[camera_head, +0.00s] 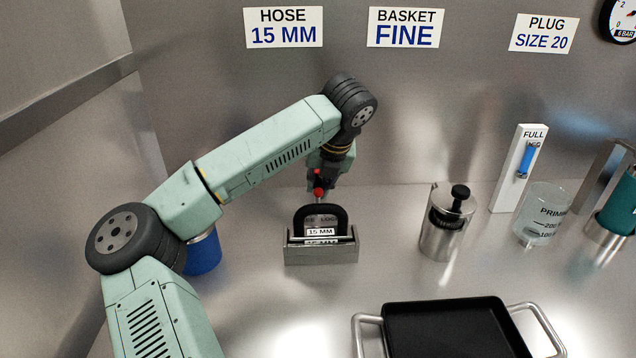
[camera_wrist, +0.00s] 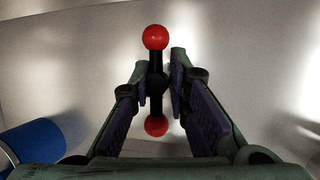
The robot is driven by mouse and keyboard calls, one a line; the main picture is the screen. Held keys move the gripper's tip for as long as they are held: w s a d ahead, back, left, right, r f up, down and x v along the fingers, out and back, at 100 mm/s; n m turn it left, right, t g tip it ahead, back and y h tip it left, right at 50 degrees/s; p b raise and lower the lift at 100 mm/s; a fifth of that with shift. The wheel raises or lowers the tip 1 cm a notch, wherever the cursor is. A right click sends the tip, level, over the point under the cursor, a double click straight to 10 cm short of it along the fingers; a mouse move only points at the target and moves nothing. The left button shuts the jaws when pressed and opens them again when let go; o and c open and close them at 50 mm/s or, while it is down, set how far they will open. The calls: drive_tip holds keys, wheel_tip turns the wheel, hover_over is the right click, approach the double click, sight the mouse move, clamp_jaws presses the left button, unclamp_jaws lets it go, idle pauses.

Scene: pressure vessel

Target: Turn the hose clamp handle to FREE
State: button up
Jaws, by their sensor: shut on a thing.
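The clamp handle (camera_wrist: 156,100) is a black bar with a red ball at each end. It lies lengthwise between the fingers of my gripper (camera_wrist: 160,76), which is shut on it near the middle. In the head view the handle's red end (camera_head: 318,192) shows just below my gripper (camera_head: 326,178). Beneath it is a dark arched piece (camera_head: 341,213) in a grey metal holder (camera_head: 322,256) with "15 MM" labels. A small plate (camera_head: 322,219) behind carries partly hidden lettering that seems to end in "LOCK". The handle's exact pointing is unclear.
A blue cylinder (camera_head: 203,254) stands left of the holder, close to my arm. A steel pot with a black knob (camera_head: 442,230) stands right. A black tray (camera_head: 445,330) with metal handles is in front. Wall signs (camera_head: 283,28) hang behind.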

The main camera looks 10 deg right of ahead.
drive_tip(key=shift+a, duration=0.2)
clamp_jaws()
drive_tip(key=shift+w+b, duration=0.1)
drive_tip(key=shift+b, duration=0.3)
drive_tip(key=shift+a+m, duration=0.1)
drive_tip(key=shift+m, duration=0.3)
drive_tip(key=m+h+b, duration=0.1)
drive_tip(key=m+b, duration=0.2)
drive_tip(key=shift+f+h, duration=0.1)
drive_tip(key=shift+h, duration=0.2)
drive_tip(key=m, duration=0.1)
drive_tip(key=m+h+b, duration=0.1)
drive_tip(key=m, duration=0.1)
drive_tip(key=m+h, duration=0.1)
drive_tip(key=m, duration=0.1)
drive_tip(key=shift+w+a+r+g+b, duration=0.1)
drive_tip(key=shift+r+g+b, duration=0.2)
drive_tip(key=shift+b, duration=0.1)
drive_tip(key=m, duration=0.2)
drive_tip(key=m+g+h+p, duration=0.1)
drive_tip(key=m, duration=0.2)
drive_tip(key=shift+r+h, duration=0.1)
drive_tip(key=shift+h, duration=0.2)
drive_tip(key=shift+m+g+h+p, duration=0.5)
drive_tip(key=shift+m+g+p, duration=0.45)
drive_tip(key=shift+m, duration=0.95)
drive_tip(key=shift+d, duration=0.2)
